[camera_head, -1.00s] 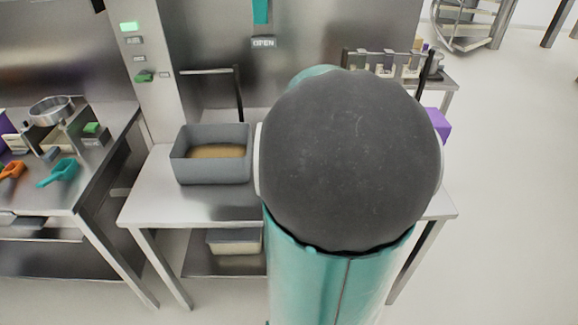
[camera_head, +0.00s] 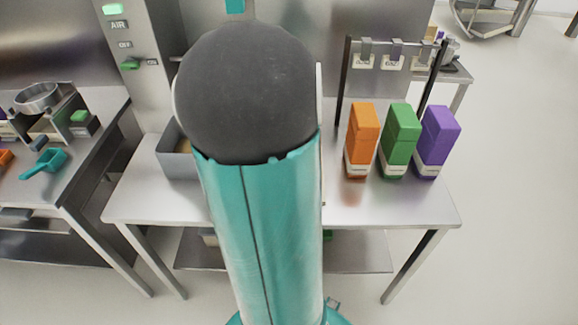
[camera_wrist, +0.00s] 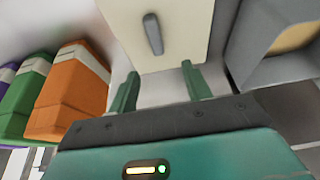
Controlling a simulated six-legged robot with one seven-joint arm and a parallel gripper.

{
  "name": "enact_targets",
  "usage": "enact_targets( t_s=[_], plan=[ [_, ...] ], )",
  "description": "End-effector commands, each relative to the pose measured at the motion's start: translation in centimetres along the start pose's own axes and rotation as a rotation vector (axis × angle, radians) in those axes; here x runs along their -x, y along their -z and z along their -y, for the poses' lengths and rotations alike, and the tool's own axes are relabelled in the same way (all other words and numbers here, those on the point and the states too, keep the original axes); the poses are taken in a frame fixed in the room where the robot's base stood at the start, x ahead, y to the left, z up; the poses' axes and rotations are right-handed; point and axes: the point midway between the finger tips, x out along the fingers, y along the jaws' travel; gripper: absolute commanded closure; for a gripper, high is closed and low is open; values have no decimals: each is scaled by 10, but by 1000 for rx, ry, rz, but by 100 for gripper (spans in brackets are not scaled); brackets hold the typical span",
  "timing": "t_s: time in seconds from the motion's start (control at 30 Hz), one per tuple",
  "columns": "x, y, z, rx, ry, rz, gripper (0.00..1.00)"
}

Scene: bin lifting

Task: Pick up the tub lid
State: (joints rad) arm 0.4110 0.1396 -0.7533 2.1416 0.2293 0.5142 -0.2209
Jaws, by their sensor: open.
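The tub lid (camera_wrist: 185,38) is a flat cream panel with a raised grey bar handle (camera_wrist: 153,35). It shows at the top middle of the wrist view. My gripper (camera_wrist: 160,84) is open, with its two green fingers apart below the lid's near edge in the picture. Nothing is between the fingers, and the handle is beyond the tips. I cannot tell whether the fingers touch the lid. In the head view my arm hides the lid and the gripper. A grey tub (camera_head: 176,165) with tan contents is partly hidden left of my arm; it also shows at the right of the wrist view (camera_wrist: 245,62).
Orange (camera_head: 362,135), green (camera_head: 399,135) and purple (camera_head: 438,135) cartons stand on the steel table (camera_head: 370,207), right of my arm. A dark rack (camera_head: 400,46) stands behind them. A side table at the left holds a teal scoop (camera_head: 48,162). The table front right is clear.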

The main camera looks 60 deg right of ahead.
Motion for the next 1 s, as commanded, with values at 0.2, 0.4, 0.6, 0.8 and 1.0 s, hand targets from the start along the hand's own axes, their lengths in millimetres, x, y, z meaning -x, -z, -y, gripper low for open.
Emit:
enact_targets(
  t_s=[0.2,0.4,0.6,0.8,1.0],
  plan=[
    [-33,-5,-4,-8,-7,4,51],
    [-66,-5,-5,-8,-6,3,51],
    [-82,-4,-4,-6,-3,2,51],
    [-109,-6,-10,-7,-4,4,51],
    [-131,-5,-9,-3,-2,1,51]
  ],
)
